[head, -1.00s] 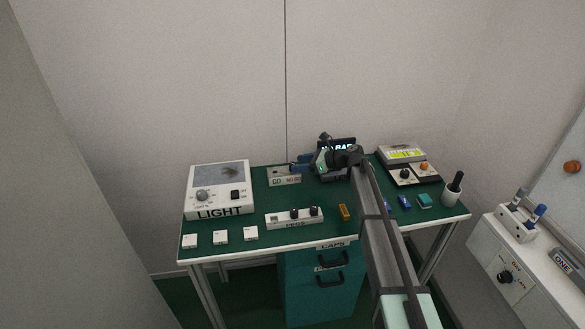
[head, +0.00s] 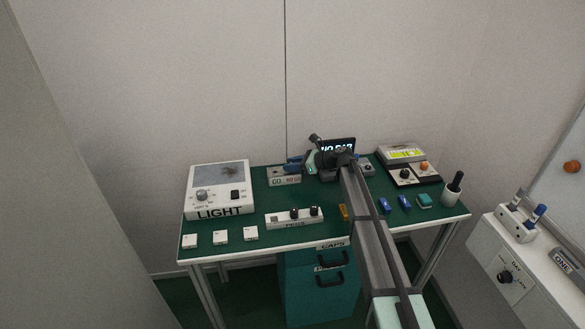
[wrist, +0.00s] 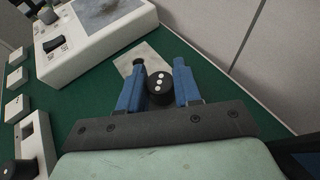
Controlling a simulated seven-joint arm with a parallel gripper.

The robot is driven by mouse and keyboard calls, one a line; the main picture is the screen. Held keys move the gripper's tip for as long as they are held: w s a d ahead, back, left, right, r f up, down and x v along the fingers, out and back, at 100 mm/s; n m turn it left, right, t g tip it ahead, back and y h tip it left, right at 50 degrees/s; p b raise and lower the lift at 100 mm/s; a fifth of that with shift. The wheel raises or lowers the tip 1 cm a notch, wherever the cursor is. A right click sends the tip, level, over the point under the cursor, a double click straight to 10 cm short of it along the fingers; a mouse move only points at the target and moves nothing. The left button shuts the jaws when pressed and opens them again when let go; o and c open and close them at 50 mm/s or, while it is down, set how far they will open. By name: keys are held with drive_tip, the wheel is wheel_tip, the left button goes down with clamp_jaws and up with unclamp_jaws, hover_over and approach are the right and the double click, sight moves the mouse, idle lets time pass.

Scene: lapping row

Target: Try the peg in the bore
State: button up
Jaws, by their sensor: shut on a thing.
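My gripper (wrist: 159,76) has blue fingers, shut on a black peg (wrist: 158,91) whose end carries white dots. It also shows in the head view (head: 293,163), at the back of the bench beside the dark wrist. The pale bore block (head: 284,180), marked with GO lettering, lies just in front of and below the fingers there. In the wrist view the block (wrist: 154,53) shows beyond and between the fingertips. The peg's far end is hidden, so I cannot tell whether it is in a bore.
The LIGHT box (head: 219,188) stands left of the block, with several white tiles (head: 220,237) in front. Green bench between block and rack is clear.

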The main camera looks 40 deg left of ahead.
clamp_jaws()
wheel_tip(320, 180, up, 9)
drive_tip(key=shift+s+a+r, duration=0.2)
drive_tip(key=shift+r, duration=0.05)
drive_tip(key=s+a, duration=0.4)
drive_tip(key=shift+s+a+f, duration=0.15)
drive_tip(key=shift+a+f, duration=0.05)
drive_tip(key=shift+f, duration=0.2)
drive_tip(key=shift+f, duration=0.2)
drive_tip(key=shift+f, duration=2.7)
drive_tip(key=shift+f, duration=1.4)
